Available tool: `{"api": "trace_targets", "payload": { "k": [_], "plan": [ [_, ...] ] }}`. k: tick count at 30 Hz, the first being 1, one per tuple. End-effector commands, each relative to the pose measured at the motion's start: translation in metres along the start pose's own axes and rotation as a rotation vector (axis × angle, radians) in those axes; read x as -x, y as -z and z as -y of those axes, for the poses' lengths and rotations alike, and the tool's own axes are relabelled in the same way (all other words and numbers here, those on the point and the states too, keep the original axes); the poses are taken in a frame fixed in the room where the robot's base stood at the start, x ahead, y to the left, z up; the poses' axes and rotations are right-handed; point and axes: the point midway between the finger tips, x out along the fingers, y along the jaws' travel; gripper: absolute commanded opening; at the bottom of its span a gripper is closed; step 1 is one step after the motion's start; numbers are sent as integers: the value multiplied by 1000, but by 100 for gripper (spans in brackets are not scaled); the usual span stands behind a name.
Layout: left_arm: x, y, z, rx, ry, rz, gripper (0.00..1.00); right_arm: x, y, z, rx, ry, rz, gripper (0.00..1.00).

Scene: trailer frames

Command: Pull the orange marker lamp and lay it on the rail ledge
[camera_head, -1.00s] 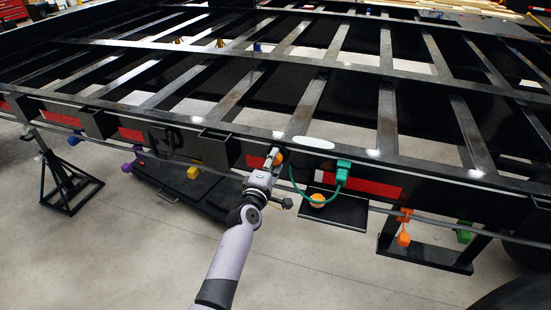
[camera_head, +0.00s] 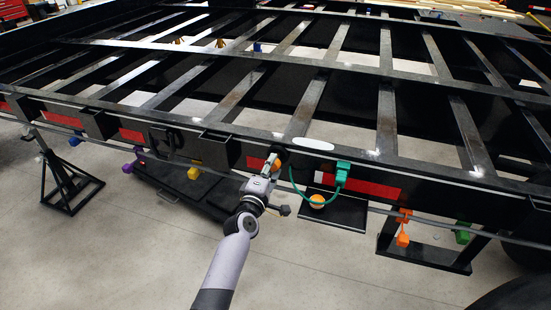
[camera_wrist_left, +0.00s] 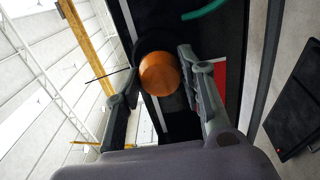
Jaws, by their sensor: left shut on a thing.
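The orange marker lamp (camera_head: 273,164) is at the outer face of the black trailer rail, left of the green connector. My left gripper (camera_head: 269,170) is shut on it. In the left wrist view the round lamp (camera_wrist_left: 160,75) lies between the two fingers (camera_wrist_left: 161,85), with a dark round mount (camera_wrist_left: 152,43) behind it. The head view shows a dark round spot (camera_head: 284,154) just up and right of the lamp. The rail's flat top ledge (camera_head: 235,129) runs above it. My right gripper is out of view.
A green connector (camera_head: 343,169) with a looped green cable hangs beside the lamp. Below it, a black shelf (camera_head: 345,215) bears another orange round piece (camera_head: 317,201). Orange (camera_head: 403,239), yellow (camera_head: 194,173) and purple pieces hang along the rail. A black stand (camera_head: 66,190) is at left.

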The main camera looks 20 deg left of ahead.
Motion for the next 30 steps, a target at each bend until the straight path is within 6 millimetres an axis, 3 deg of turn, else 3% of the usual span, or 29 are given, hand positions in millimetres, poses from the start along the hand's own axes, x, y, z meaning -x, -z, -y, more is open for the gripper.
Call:
{"api": "trace_targets", "payload": {
  "k": [30],
  "plan": [
    [39,0,-1,0,-1,0,0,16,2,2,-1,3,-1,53]
  ]
}}
